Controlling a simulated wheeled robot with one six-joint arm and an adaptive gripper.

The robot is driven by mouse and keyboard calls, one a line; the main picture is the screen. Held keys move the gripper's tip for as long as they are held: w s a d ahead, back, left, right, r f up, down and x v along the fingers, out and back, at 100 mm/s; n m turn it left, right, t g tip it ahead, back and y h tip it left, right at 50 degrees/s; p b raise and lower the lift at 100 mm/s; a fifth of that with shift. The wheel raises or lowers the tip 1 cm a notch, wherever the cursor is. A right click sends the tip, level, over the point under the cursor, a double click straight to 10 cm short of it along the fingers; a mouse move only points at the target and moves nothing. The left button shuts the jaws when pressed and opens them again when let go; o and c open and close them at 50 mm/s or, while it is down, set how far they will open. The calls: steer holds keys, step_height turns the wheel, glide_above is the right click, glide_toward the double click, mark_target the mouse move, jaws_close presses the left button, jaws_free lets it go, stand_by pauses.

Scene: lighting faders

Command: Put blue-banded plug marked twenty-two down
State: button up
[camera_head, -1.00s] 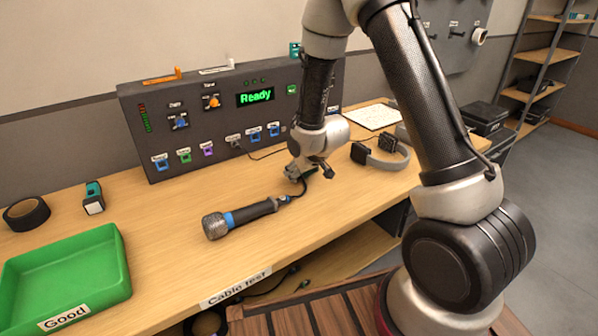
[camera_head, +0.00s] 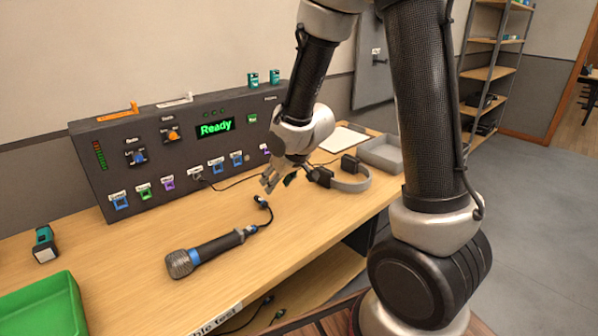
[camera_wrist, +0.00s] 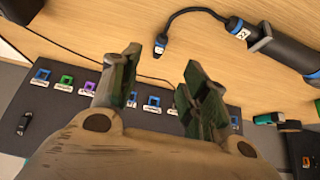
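The blue-banded plug (camera_head: 261,200) lies on the wooden bench at the end of a short black cable from the microphone (camera_head: 207,252). In the wrist view the plug (camera_wrist: 160,46) shows a small white tag, too small to read there. A white tag reading 22 shows at the cable end of the microphone (camera_wrist: 275,43). My gripper (camera_head: 277,182) is just behind and right of the plug, above the bench. In the wrist view my gripper (camera_wrist: 162,60) has its fingers apart with nothing between them; the plug is apart from them.
The dark tester panel (camera_head: 190,140) with coloured sockets stands along the back, its screen reading Ready. Headphones (camera_head: 345,180) lie right of my gripper. A grey tray (camera_head: 384,152) is behind them, and a green tray (camera_head: 40,310) is at front left.

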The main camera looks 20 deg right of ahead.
steer(key=s+d+r+m+h, duration=0.2)
steer(key=s+d+r, duration=0.8)
steer(key=s+r, duration=0.25)
steer(key=s+d+r+g, duration=0.1)
steer(key=s+r, duration=0.1)
steer(key=s, duration=0.5)
steer(key=s+d+r+m+g, duration=0.1)
steer(key=s+r, duration=0.2)
steer(key=s, duration=0.3)
steer(key=shift+s+d+r+m, duration=0.3)
steer(key=shift+s+r, duration=0.05)
steer(key=shift+s, duration=0.05)
